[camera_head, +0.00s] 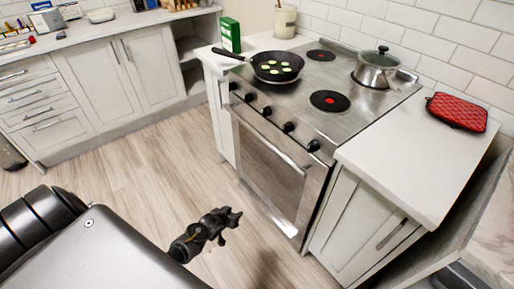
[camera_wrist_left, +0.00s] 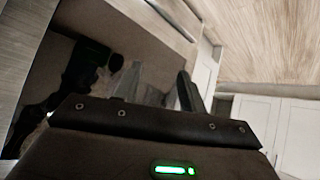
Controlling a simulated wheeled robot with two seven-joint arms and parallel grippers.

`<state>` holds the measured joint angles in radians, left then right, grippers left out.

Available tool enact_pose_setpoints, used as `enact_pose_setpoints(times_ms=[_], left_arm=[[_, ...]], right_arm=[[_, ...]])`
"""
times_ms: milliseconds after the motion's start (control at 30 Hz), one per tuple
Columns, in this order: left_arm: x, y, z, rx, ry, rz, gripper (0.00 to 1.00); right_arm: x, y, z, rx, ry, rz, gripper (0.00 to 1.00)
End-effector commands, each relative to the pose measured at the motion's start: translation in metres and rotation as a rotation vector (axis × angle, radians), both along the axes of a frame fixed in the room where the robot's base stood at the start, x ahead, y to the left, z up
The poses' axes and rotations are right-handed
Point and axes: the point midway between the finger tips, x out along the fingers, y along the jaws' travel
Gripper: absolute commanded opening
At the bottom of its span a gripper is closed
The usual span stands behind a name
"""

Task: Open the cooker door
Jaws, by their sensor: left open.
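The cooker (camera_head: 330,75) is a steel range with black knobs along its front. Its door (camera_head: 265,170) has a dark glass window and a long bar handle (camera_head: 272,138) across the top; the door looks shut. My left gripper (camera_head: 236,217) is open and empty, in front of the door's lower left part and apart from the handle. In the left wrist view the fingers (camera_wrist_left: 162,90) point toward a dark glossy panel (camera_wrist_left: 50,75) that seems to be the door glass with a dark reflection. My right gripper is not in view.
A frying pan (camera_head: 277,66) with green-and-yellow pieces and a lidded pot (camera_head: 376,69) stand on the cooktop. White cabinets flank the cooker; a red mitt (camera_head: 458,111) lies on the right counter. The wood floor (camera_head: 150,150) before the cooker is clear.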

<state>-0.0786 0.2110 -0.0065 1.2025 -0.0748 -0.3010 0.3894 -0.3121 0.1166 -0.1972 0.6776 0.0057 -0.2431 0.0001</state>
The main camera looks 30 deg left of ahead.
Motion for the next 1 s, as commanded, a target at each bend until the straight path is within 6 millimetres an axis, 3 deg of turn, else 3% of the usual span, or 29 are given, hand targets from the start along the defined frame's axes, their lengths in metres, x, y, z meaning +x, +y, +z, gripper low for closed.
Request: enact_pose_setpoints(times_ms=[33, 100, 133, 200, 300, 333, 433, 600, 833, 1000], left_arm=[[0.044, 0.011, 0.034, -0.077, -0.127, 0.069, 0.41], [0.089, 0.022, 0.107, -0.242, -0.293, 0.176, 0.41], [0.102, 0.025, 0.138, -0.319, -0.355, 0.213, 0.41], [0.117, 0.027, 0.201, -0.501, -0.467, 0.286, 0.41], [0.120, 0.024, 0.267, -0.743, -0.553, 0.367, 0.41], [0.119, 0.022, 0.280, -0.808, -0.566, 0.387, 0.41], [0.116, 0.015, 0.301, -0.993, -0.571, 0.455, 0.41], [0.115, 0.014, 0.297, -1.158, -0.538, 0.552, 0.41], [0.117, 0.014, 0.296, -1.193, -0.535, 0.571, 0.41], [0.136, 0.014, 0.292, -1.193, -0.535, 0.569, 0.41]], right_arm=[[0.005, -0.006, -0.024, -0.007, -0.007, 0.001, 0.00], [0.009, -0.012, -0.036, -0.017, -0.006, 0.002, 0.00], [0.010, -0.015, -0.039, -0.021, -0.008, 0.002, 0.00], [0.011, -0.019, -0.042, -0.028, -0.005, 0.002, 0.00], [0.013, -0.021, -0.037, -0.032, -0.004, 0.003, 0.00], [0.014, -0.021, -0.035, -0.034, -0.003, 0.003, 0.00], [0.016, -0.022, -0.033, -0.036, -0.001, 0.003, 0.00], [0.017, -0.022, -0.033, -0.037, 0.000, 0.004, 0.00], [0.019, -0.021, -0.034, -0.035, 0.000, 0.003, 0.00], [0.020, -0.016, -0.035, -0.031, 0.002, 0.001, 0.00]])
